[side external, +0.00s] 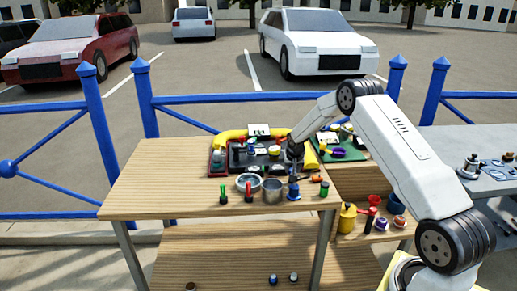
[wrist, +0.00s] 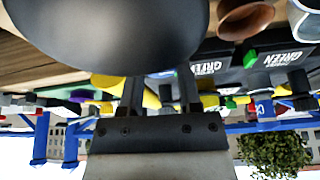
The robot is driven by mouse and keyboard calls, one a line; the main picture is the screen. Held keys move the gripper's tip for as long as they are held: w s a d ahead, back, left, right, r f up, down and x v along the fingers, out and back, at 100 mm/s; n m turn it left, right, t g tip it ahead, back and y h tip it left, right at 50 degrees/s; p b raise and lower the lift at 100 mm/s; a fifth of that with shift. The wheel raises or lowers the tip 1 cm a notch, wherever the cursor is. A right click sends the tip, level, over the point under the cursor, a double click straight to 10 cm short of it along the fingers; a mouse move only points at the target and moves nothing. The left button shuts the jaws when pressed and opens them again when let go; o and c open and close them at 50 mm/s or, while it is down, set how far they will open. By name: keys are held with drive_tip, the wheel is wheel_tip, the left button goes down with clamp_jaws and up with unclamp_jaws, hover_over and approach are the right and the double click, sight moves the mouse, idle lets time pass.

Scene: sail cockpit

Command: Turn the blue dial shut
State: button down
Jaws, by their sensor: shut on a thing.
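The blue dial (side external: 293,191) stands near the front edge of the wooden table, right of a grey metal pot (side external: 272,190). My gripper (side external: 293,176) points down onto it from above and is shut on it. In the wrist view my gripper's two dark fingers (wrist: 160,95) stand a little apart. A large dark rounded shape (wrist: 105,35) covers their tips there, so the grip on the dial is hidden. I cannot tell how far the dial is turned.
A green-based peg (side external: 223,194), a red peg (side external: 248,192) and a glass-like round dish (side external: 249,181) stand left of the pot. A green-and-red piece (side external: 324,189) is close on the right. A black tray (side external: 217,163) and yellow pipe (side external: 229,135) lie behind.

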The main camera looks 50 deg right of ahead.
idle(0.4)
drive_tip(key=shift+c, duration=1.4)
unclamp_jaws()
drive_tip(key=shift+r, duration=0.1)
drive_tip(key=v, duration=0.7)
drive_tip(key=shift+a+r, duration=0.2)
drive_tip(key=shift+r, duration=0.05)
drive_tip(key=shift+s, duration=0.1)
